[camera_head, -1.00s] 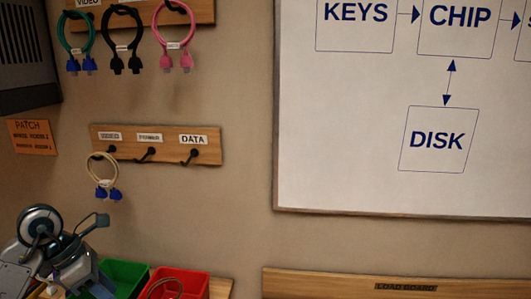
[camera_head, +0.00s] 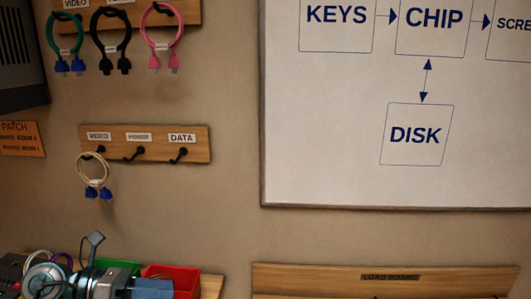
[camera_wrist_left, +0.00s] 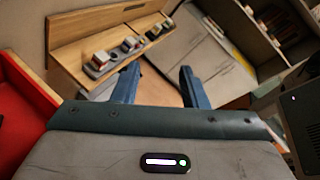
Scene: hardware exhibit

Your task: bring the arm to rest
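My left arm comes in low at the left of the head view. Its left gripper (camera_head: 152,289) is at the bottom edge, its blue fingers in front of the red bin (camera_head: 186,273). In the left wrist view the two blue fingers of this gripper (camera_wrist_left: 158,84) stand apart. Nothing is held between them. My right gripper is in neither view.
A green bin (camera_head: 118,267) is beside the red one. A cream cable (camera_head: 92,172) hangs on the lower hook rack (camera_head: 150,146). The wrist view shows a wooden ledge (camera_wrist_left: 90,55) with several small grey parts, and the red bin's wall (camera_wrist_left: 22,95).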

